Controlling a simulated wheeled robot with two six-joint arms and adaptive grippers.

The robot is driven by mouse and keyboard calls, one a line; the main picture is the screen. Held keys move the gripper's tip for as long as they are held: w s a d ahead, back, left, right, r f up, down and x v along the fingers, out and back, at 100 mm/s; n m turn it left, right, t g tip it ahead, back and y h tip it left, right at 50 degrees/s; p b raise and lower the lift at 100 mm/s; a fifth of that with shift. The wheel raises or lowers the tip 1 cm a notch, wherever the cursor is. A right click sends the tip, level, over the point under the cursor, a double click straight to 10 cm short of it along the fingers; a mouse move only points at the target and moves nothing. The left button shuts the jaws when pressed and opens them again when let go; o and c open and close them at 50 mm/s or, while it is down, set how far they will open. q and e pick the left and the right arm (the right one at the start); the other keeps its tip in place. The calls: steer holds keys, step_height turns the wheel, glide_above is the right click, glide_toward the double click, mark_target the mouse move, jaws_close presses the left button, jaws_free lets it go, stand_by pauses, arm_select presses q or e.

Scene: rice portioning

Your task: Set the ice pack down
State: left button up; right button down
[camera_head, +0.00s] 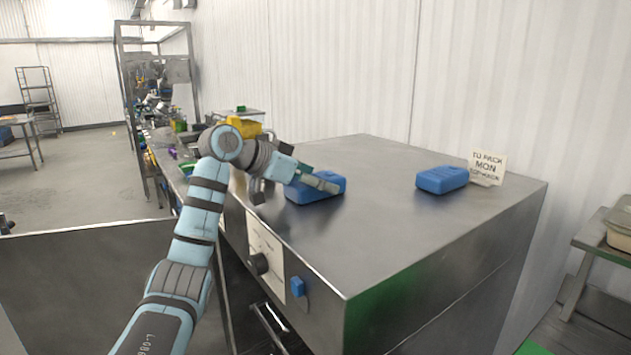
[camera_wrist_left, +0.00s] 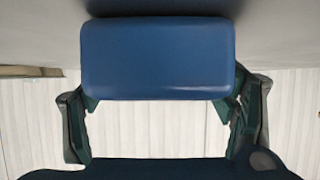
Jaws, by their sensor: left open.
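A blue ice pack (camera_head: 312,192) lies on the steel counter top (camera_head: 385,230), near its left side. My left gripper (camera_head: 326,184) is at this pack and partly hides it. In the left wrist view, the gripper (camera_wrist_left: 163,103) is open, with one finger at each side of a blue pack (camera_wrist_left: 158,55). The fingertips are close to its sides; contact is hard to tell. A second blue ice pack (camera_head: 442,180) lies farther right on the counter, in front of a small lettered sign (camera_head: 487,166). My right gripper is not in view.
The counter between the two packs and toward the front corner is clear. A yellow object (camera_head: 245,127) stands behind my left wrist. A tray (camera_head: 619,229) sits on a side table at the right.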

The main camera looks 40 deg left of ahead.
arm_select(q)
steer(key=shift+s+a+r, duration=0.15)
steer(key=shift+s+r, duration=0.1)
steer(key=shift+r, duration=0.15)
steer(key=v, duration=1.1)
steer(key=shift+s+b, duration=0.3)
steer(key=shift+b, duration=0.05)
steer(key=shift+w, duration=0.1)
steer(key=shift+w, duration=0.1)
steer(key=shift+a, duration=0.1)
